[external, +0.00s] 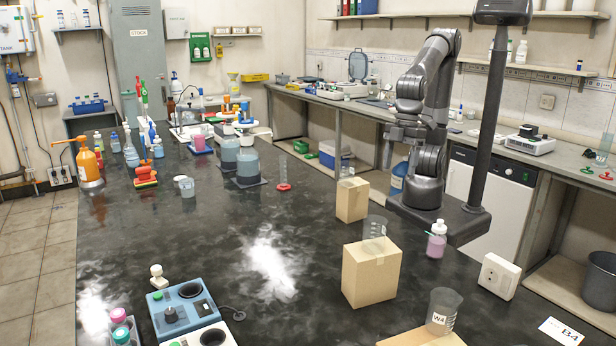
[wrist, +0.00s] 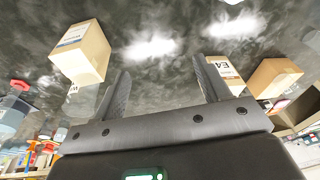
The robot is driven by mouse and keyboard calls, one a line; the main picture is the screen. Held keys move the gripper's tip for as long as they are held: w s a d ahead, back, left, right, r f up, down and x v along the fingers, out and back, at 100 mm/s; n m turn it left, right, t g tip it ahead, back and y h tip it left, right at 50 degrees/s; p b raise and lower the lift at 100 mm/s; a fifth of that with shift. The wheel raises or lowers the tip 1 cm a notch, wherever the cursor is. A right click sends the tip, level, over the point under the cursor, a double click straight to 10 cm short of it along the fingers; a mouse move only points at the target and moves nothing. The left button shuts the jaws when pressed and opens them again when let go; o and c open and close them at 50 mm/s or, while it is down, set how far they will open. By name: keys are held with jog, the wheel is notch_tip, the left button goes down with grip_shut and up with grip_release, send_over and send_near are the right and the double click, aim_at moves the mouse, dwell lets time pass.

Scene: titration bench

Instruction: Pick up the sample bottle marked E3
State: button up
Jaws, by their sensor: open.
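No mark reading E3 is legible in either view. A small white-capped bottle with pinkish liquid (external: 437,240) stands on the dark bench near its right edge in the external view; its marking is too small to read. My gripper (wrist: 161,75) shows in the wrist view with two dark fingers spread apart and nothing between them. In the external view my arm is folded up above the right edge of the bench; the fingers are hard to make out there.
Cardboard boxes stand on the right side of the dark bench (external: 290,215), a nearer one (external: 370,272) and a farther one (external: 351,201). A clear beaker marked W4 (external: 443,309) is at the front. A blue instrument (external: 184,308) stands front left. The bench middle is clear.

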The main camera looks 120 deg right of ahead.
jog(key=g+h, duration=0.1)
jog(key=g, duration=0.1)
send_over(438, 221)
jog(key=shift+n, duration=0.3)
notch_tip(438, 221, down, 6)
jog(key=shift+w+f, duration=0.1)
jog(key=shift+a+f, duration=0.1)
jog(key=shift+f, duration=0.25)
notch_tip(438, 221, down, 5)
jog(key=shift+r, duration=0.2)
jog(key=shift+s+f, duration=0.15)
jog(key=shift+f, duration=0.75)
jog(key=shift+s+f, duration=0.2)
jog(key=shift+f, duration=0.75)
jog(key=shift+s+f, duration=0.15)
jog(key=shift+f, duration=0.75)
jog(key=c, duration=1.2)
jog(key=shift+o, duration=0.2)
jog(key=shift+r, duration=0.1)
